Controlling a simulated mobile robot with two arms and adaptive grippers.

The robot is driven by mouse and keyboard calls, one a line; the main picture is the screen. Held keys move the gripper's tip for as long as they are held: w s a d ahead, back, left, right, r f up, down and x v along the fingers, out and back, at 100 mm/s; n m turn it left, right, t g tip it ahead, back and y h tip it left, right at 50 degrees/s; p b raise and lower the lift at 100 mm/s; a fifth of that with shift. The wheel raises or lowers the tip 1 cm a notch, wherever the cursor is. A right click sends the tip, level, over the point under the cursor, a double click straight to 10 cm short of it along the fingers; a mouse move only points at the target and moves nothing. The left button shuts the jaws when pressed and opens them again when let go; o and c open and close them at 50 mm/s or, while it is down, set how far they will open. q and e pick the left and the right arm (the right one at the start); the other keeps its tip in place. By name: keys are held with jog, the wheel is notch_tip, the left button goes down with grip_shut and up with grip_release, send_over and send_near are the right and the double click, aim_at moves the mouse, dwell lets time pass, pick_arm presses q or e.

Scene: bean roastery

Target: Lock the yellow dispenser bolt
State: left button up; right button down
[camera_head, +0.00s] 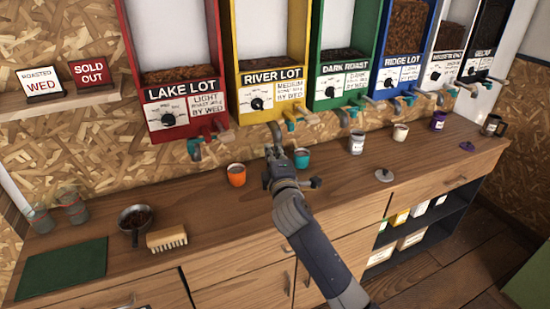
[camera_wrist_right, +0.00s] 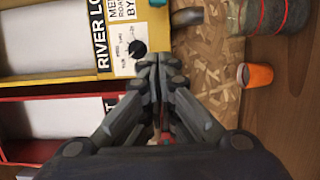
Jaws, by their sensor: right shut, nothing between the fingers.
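The yellow RIVER LOT dispenser (camera_head: 234,62) hangs on the wall. It has a dial on its label and a grey spout (camera_head: 275,133) below. A wooden-tipped handle (camera_head: 308,117) and a teal piece (camera_head: 290,126) sit at its lower right; I cannot tell which part is the bolt. My right gripper (camera_head: 272,152) is shut and empty, just below this spout in the head view. In the right wrist view the yellow dispenser (camera_wrist_right: 104,22) lies sideways, and the shut fingertips (camera_wrist_right: 157,62) overlap the area beside its dial. My left gripper is out of view.
The red dispenser (camera_head: 137,60) is to the left, the green one (camera_head: 315,50) to the right. A pan (camera_head: 134,218) and brush (camera_head: 167,240) lie left.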

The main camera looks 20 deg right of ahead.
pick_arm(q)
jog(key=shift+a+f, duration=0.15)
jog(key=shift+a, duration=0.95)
pick_arm(e)
jog(key=shift+s+f, duration=0.1)
jog(key=shift+s, duration=0.6)
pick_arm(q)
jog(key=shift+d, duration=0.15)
